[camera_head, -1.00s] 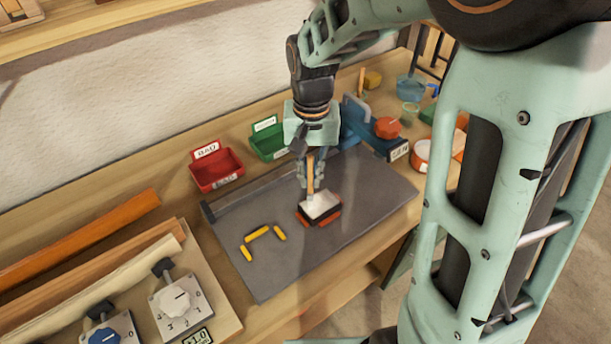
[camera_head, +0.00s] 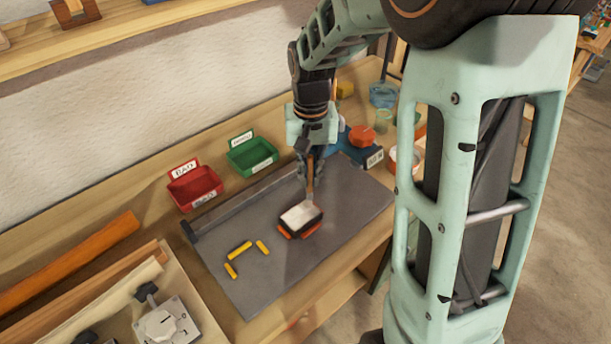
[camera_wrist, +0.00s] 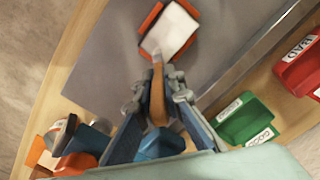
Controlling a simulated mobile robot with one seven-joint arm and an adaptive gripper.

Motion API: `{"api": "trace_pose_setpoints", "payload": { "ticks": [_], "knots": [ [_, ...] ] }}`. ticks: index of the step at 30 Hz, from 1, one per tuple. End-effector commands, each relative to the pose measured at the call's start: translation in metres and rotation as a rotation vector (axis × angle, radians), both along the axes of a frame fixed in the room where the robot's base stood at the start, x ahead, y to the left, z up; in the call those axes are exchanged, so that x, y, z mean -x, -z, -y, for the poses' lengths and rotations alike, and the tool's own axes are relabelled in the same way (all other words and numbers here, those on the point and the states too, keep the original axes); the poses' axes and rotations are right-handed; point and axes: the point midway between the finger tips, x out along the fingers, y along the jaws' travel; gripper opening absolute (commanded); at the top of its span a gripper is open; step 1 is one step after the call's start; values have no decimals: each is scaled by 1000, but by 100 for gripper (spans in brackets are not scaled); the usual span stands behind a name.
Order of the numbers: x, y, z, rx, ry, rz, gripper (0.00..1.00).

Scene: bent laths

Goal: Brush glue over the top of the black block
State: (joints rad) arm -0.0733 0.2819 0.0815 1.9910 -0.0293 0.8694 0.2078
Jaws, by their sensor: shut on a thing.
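The black block (camera_head: 302,222) sits on the grey mat between orange pieces (camera_head: 311,231). A white layer covers most or all of its visible top; the wrist view also shows this white top (camera_wrist: 170,32). My gripper (camera_head: 309,178) is shut on the wooden handle of a brush (camera_wrist: 157,92) and holds it roughly upright. The brush's lower end is at the block's back right edge in the head view. I cannot tell whether the bristles touch the top. The upper handle is partly hidden by my gripper.
Several yellow strips (camera_head: 240,250) lie left of the block on the grey mat (camera_head: 255,290). A red BAD bin (camera_head: 195,187) and a green bin (camera_head: 252,156) stand behind. A blue holder with a red-orange lid (camera_head: 362,136) is at the back right. The mat's front is clear.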

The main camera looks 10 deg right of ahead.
Motion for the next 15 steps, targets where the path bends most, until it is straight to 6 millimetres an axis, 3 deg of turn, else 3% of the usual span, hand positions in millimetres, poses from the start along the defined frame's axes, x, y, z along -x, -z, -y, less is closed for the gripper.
{"api": "trace_pose_setpoints", "payload": {
  "ticks": [7,15],
  "knots": [
    [0,-4,0,1,1,0,0],
    [0,-31,0,0,1,1,0]
  ]
}}
